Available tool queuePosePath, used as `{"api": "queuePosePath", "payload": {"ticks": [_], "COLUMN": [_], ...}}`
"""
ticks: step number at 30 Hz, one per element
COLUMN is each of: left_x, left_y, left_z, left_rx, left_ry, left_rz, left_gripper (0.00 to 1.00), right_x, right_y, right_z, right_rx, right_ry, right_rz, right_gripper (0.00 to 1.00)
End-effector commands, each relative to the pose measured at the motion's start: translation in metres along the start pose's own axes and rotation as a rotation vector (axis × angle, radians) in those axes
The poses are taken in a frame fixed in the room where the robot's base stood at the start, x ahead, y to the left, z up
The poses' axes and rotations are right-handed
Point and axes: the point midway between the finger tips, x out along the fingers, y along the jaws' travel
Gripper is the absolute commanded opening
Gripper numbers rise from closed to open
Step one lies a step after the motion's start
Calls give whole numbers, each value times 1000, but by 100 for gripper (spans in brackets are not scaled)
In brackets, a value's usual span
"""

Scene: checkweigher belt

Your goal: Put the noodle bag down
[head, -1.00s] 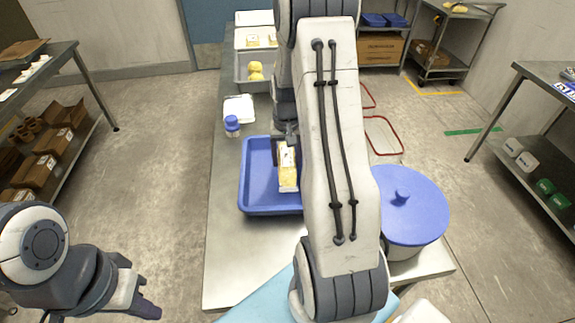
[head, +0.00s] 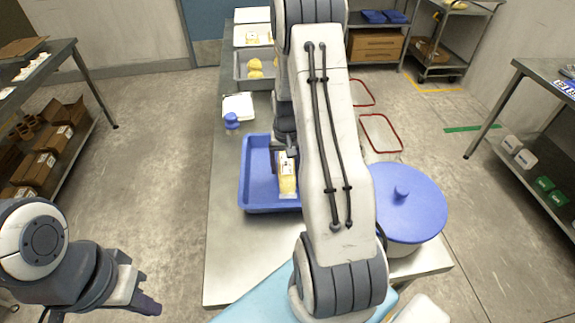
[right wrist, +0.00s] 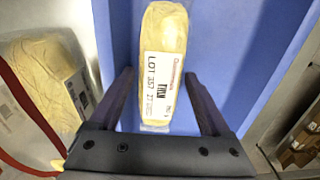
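The noodle bag (head: 288,180) is a long clear pack of yellow noodles with a white label. It lies in the blue tray (head: 243,185), and the right wrist view shows it (right wrist: 165,60) against the blue floor. My right gripper (head: 285,152) is above the tray at the bag's far end. In the right wrist view its two fingers (right wrist: 160,78) stand apart on either side of the bag, with blue showing between the left finger and the bag. My left gripper (head: 148,305) hangs at the lower left, away from the table; its finger gap does not show.
A blue-lidded pot (head: 405,200) stands right of my right arm. A blue-capped bottle (head: 232,121) and white pad (head: 239,106) lie beyond the tray. A grey bin (head: 240,72) holds yellow packs. Another yellow pack (right wrist: 45,75) shows in the right wrist view.

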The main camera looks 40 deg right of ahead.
Motion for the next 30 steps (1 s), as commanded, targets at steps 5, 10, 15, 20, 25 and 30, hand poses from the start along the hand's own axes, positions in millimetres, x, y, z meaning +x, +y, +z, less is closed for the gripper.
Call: {"api": "queuePosePath", "payload": {"ticks": [5,10,15,20,25,30], "left_x": [-3,3,8,10,11,12], "left_y": [0,0,0,-1,-1,-1], "left_z": [0,0,0,1,1,1], "left_rx": [0,0,0,0,0,0], "left_ry": [0,0,0,0,0,0], "left_rz": [0,0,0,0,0,0], "left_gripper": [0,0,0,0,0,0], "right_x": [-6,-29,-67,-98,-118,-124], "right_y": [0,0,0,0,0,0], "right_z": [0,-1,-2,-2,-1,0], "right_rx": [0,0,0,0,0,0], "right_ry": [1,7,9,6,2,0], "right_rz": [0,-1,-1,-1,0,0], "right_gripper": [81,81,81,81,81,81]}}
